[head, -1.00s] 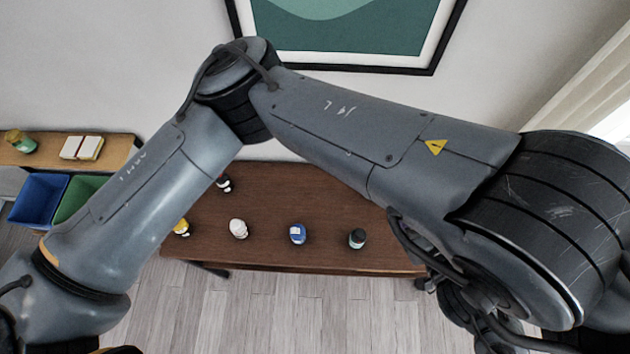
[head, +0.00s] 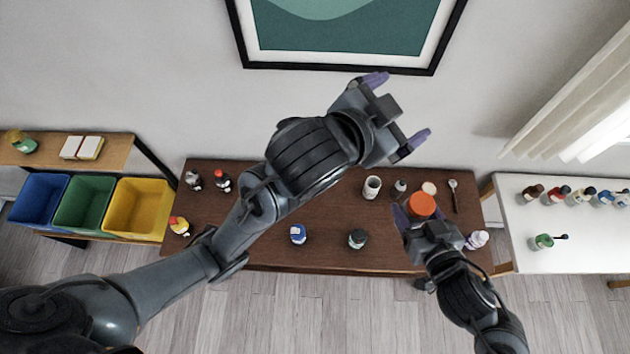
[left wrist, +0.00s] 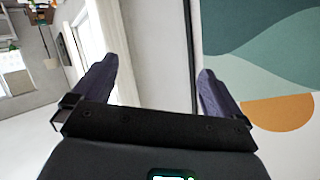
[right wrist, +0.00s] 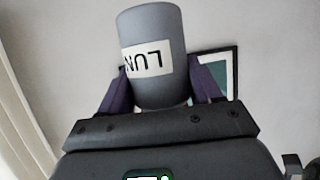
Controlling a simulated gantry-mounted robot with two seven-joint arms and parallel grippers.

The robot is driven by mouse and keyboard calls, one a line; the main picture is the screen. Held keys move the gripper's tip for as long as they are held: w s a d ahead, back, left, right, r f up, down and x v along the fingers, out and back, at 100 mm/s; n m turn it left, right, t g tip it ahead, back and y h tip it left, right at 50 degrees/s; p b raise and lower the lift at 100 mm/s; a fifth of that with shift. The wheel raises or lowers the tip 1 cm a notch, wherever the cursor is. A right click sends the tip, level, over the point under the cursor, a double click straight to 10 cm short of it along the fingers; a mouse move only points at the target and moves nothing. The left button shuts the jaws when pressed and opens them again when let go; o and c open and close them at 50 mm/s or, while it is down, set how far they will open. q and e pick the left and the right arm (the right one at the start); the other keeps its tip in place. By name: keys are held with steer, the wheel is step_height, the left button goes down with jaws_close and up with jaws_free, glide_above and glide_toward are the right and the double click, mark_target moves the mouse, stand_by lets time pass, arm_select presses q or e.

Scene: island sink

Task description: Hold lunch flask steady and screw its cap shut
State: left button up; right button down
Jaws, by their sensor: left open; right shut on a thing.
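My right gripper (head: 408,216) is shut on the lunch flask (right wrist: 152,60), a grey cylinder with a white label reading "LUN", upside down in the right wrist view. In the head view, a round orange top (head: 421,204) shows between its fingers at the right of the table. I cannot tell whether it is the cap or the open flask. A pale round disc (head: 430,188) lies just behind it, and its identity is unclear. My left gripper (head: 400,110) is open and empty, raised before the wall, above and left of the flask in the head view.
The brown table (head: 330,255) holds a white cup (head: 372,187), a dark-capped jar (head: 357,239), a blue item (head: 298,234), a spoon (head: 454,196) and small bottles. A white side table (head: 580,260) stands right. Coloured bins (head: 137,205) stand left.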

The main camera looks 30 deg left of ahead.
arm_select(q)
steer(key=s+a+f+n+g+y, duration=0.1)
steer(key=s+a+f+n+g, duration=0.2)
steer(key=f, duration=0.4)
steer(key=s+a+f+y, duration=0.1)
steer(key=s+a+f, duration=0.2)
steer(key=a+f, duration=0.35)
steer(key=s+a+f+n+g+y, duration=0.1)
steer(key=s+a+f+n+g, duration=0.2)
steer(key=f, duration=0.5)
steer(key=s+a+f+g, duration=0.3)
steer(key=s+f, duration=1)
steer(key=shift+s+a+f+m+g+y, duration=0.2)
steer(key=shift+s+m+g+y, duration=0.1)
steer(key=shift+m+g+y, duration=0.1)
arm_select(e)
steer(key=shift+r, duration=0.1)
